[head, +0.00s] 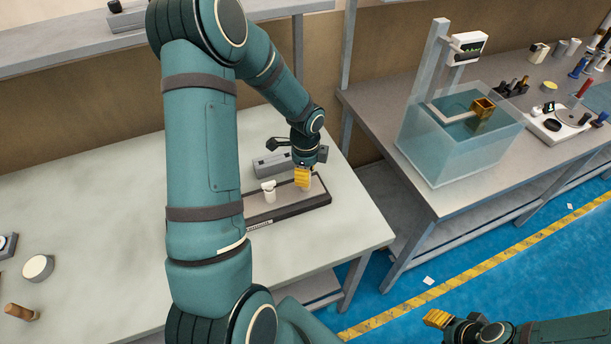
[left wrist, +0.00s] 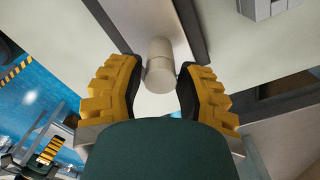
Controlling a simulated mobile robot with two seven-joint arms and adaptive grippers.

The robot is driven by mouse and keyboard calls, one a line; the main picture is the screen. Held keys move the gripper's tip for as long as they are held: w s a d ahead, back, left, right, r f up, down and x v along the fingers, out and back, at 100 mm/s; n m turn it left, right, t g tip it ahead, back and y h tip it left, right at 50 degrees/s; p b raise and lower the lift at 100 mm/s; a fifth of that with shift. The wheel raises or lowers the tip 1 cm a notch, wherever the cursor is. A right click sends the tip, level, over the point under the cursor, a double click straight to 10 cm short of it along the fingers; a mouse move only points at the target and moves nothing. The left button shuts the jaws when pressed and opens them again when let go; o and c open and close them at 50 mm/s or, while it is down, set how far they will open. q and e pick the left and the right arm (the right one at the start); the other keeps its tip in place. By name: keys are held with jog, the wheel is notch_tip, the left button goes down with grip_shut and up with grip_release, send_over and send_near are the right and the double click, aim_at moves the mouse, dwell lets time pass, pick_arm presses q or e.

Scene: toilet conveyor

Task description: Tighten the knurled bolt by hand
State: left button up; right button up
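A dark fixture plate (head: 290,208) lies on the pale workbench. A white bolt with a round head (head: 268,190) stands upright on it. My left gripper (head: 303,178) points down over the plate's right part, beside a second pale post that it partly hides. In the left wrist view, a pale cylindrical bolt head (left wrist: 160,62) sits between the yellow, dark-padded fingers of my left gripper (left wrist: 160,85). Narrow gaps show on both sides, so the fingers look open around it. Knurling is too small to see. My right gripper (head: 437,319) is at the bottom edge, away from the bench; its opening is unclear.
A grey block (head: 272,165) lies behind the plate. A round pale disc (head: 38,268) and a wooden-handled tool (head: 20,312) are at the bench's left. A water tank (head: 455,140) stands on the other bench. The bench's middle left is clear.

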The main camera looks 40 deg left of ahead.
pick_arm(q)
jog(key=shift+r, duration=0.1)
jog(key=shift+r+p, duration=1.25)
jog(key=shift+r, duration=0.25)
jog(key=o, duration=0.7)
jog(key=c, duration=0.6)
jog(key=shift+f, duration=0.1)
